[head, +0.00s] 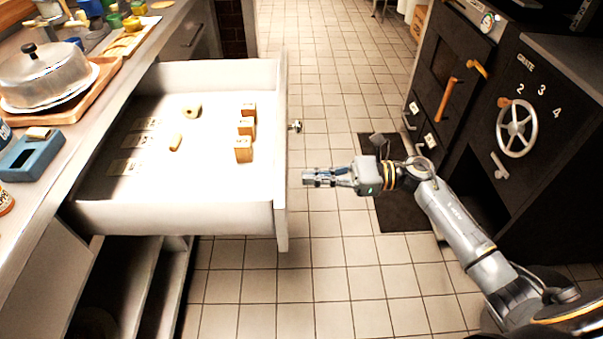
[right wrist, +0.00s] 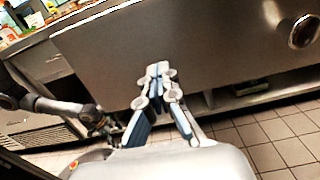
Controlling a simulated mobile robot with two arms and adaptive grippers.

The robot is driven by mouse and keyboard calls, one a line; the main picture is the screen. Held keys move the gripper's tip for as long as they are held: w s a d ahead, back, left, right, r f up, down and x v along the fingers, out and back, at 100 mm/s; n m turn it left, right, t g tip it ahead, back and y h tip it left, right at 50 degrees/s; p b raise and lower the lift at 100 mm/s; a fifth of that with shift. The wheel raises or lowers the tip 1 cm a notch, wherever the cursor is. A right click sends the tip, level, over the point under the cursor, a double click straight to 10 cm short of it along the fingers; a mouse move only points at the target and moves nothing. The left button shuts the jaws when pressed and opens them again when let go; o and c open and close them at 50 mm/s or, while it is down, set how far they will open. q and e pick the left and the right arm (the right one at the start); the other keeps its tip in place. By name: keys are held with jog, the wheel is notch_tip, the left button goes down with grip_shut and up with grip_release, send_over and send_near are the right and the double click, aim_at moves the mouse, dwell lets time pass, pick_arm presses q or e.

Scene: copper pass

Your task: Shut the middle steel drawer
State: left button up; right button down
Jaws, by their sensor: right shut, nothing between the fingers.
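The steel drawer (head: 240,218) stands pulled out from the counter at the left of the head view. Its front, with a round knob (head: 295,126), faces right. Small wooden blocks and pale pieces lie inside. My right gripper (head: 306,178) is shut and empty, pointing at the front panel, nearer the camera than the knob. A small gap seems to separate them, though contact is hard to judge. The right wrist view shows the drawer front (right wrist: 215,50) beyond the closed fingertips (right wrist: 158,70). My left arm seems to show there, its gripper (right wrist: 100,122) small and unclear.
The counter holds a lidded pan (head: 45,75) on a wooden board and a blue holder (head: 30,155). Open shelves (head: 150,285) lie below the drawer. A dark oven with a handwheel (head: 517,127) stands at the right.

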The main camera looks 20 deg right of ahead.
pick_arm(q)
jog(key=shift+s+a+f, duration=0.1)
jog(key=shift+s+f, duration=0.5)
jog(key=shift+f, duration=0.05)
pick_arm(e)
jog(key=shift+x, duration=1.45)
jog(key=shift+a, duration=0.1)
